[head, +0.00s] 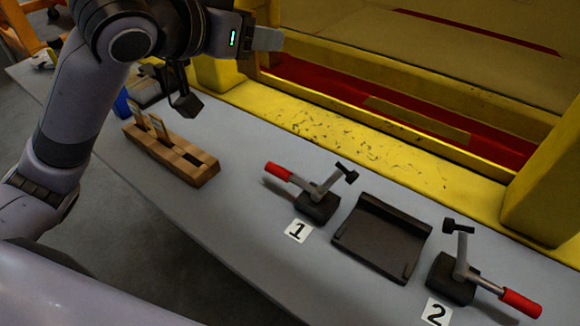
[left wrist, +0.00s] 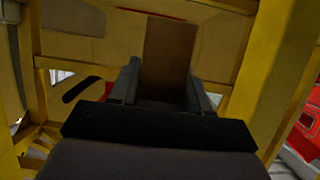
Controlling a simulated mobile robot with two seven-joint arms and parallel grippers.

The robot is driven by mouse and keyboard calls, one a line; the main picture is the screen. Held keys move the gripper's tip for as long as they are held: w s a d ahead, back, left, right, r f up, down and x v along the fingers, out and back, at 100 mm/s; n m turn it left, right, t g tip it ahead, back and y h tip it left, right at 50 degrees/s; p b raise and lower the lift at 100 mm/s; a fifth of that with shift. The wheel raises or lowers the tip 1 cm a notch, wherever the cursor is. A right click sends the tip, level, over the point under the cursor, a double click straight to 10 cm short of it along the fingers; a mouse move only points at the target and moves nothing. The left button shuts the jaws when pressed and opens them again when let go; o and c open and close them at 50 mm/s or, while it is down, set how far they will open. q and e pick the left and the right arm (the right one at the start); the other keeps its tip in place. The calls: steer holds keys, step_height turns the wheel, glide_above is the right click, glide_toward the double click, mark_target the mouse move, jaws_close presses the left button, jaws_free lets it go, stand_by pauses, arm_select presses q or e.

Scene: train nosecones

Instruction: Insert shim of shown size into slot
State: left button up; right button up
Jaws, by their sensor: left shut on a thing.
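My left gripper (head: 265,38) is at the top of the head view, above the yellow frame. In the left wrist view its two fingers (left wrist: 165,90) are shut on a flat brown shim (left wrist: 170,50), which points away from the wrist. The shim cannot be made out clearly in the head view. A wooden rack (head: 202,175) stands on the grey table at the left, with two thin light pieces (head: 158,126) upright in it and an empty-looking groove at its right. I cannot tell which opening is the task's slot. My right gripper is not in view.
A black cradle (head: 380,240) lies on the table (head: 235,235) between two red-handled clamps (head: 317,203) (head: 455,285), labelled 1 (head: 298,231) and 2 (head: 436,311). The yellow frame (head: 350,140) with a red recess (head: 340,75) runs along the back. The table between rack and clamp 1 is clear.

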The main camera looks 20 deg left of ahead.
arm_select(q)
step_height(320, 180, down, 15)
steer(key=b, duration=0.3)
steer(key=shift+f, duration=0.15)
step_height(320, 180, down, 4)
steer(key=shift+r+b, duration=0.2)
steer(key=shift+b, duration=0.15)
steer(key=shift+f, duration=0.15)
steer(key=shift+f, duration=0.1)
steer(key=o, duration=1)
steer(key=shift+o, duration=1.1)
